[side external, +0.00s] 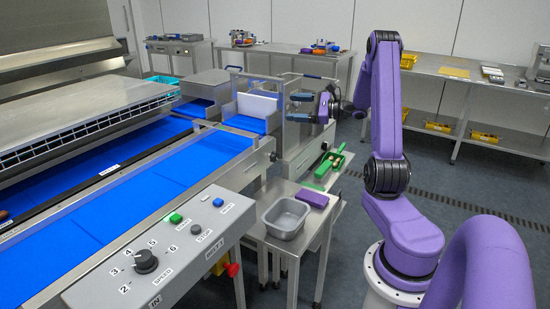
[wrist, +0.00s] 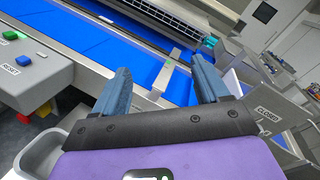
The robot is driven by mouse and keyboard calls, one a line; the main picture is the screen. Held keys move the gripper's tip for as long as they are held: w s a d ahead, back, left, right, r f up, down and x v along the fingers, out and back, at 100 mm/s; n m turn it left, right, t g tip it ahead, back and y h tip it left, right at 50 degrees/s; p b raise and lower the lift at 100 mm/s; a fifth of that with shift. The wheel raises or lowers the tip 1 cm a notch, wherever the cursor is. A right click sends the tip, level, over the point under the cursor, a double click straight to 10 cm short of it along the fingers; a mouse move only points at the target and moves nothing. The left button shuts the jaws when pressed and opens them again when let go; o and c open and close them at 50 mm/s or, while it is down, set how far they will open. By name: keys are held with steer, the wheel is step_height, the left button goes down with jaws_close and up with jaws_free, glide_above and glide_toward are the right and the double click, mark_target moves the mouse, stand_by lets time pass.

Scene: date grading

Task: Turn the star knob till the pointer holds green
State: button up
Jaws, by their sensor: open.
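My gripper (side external: 299,107) is open and empty, its two blue fingers pointing left beside the framed box at the end of the belt. In the wrist view the fingers (wrist: 160,85) stand wide apart with the blue belt beyond them. No star knob can be made out for certain, and I see no pointer with a green zone. A dark round knob (side external: 146,261) marked SPEED, with a numbered scale, sits on the control panel at the lower left, well away from my gripper.
The control panel (side external: 110,290) has a green button (side external: 176,218) and a red knob (side external: 233,270) on its side. A blue belt (side external: 180,172) runs behind it. A grey tub (side external: 287,216) and purple block (side external: 312,201) stand below my gripper. A CLOSED label (wrist: 271,112) shows at right.

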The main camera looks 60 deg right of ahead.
steer(key=s+d+f+m+t+h, duration=0.1)
steer(key=s+d+m+h, duration=0.35)
steer(key=d, duration=0.35)
glide_toward(276, 157)
steer(key=shift+n, duration=0.35)
steer(key=w, duration=1)
steer(key=shift+w+a+f, duration=0.1)
steer(key=shift+w+a, duration=0.05)
steer(key=shift+w, duration=0.1)
steer(key=c, duration=1)
